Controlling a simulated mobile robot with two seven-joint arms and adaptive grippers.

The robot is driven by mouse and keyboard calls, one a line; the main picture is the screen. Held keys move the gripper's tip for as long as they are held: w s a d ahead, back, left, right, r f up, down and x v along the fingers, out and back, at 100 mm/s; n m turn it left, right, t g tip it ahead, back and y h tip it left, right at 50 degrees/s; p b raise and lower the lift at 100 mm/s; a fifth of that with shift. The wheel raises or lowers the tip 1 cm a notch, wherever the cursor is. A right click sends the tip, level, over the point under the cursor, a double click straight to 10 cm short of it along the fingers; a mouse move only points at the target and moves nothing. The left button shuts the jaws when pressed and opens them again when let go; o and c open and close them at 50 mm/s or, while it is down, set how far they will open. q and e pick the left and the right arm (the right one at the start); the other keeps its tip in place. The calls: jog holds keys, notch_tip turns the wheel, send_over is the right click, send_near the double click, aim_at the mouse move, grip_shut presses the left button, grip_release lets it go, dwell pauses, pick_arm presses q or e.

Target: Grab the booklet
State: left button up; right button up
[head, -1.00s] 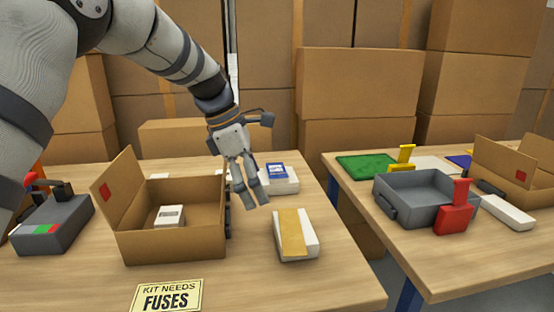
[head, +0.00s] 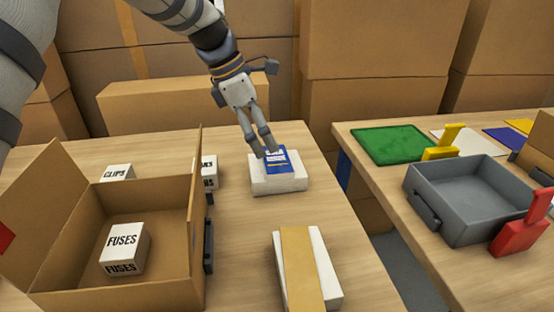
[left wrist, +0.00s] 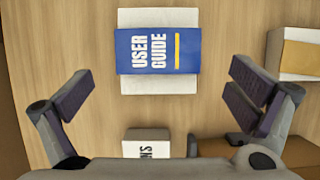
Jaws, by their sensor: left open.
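The booklet (head: 277,163) is blue with white print and lies on a white block (head: 280,186) on the left table. In the left wrist view the booklet (left wrist: 158,51) reads "USER GUIDE" and lies across the white block (left wrist: 158,86). My left gripper (head: 265,152) is open above the booklet in the head view, and its fingers hide part of the booklet's far side. In the left wrist view the spread fingers of the left gripper (left wrist: 164,94) stand on both sides, with nothing between their pads. My right gripper is not in view.
An open carton (head: 180,262) holds a FUSES box (head: 124,248). CLIPS box (head: 118,173) and another small white box (head: 209,171) stand behind it. A white block with a tan strip (head: 303,268) lies nearer. A grey tray (head: 468,200) stands on the right table. Bare wood surrounds the booklet's block.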

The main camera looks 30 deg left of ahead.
aim_at(275, 158)
pick_arm(q)
jog(key=x, duration=0.6)
jog(key=shift+w+a, duration=0.1)
jog(key=shift+r, duration=0.1)
jog(key=c, duration=0.9)
jog(key=shift+c, duration=0.2)
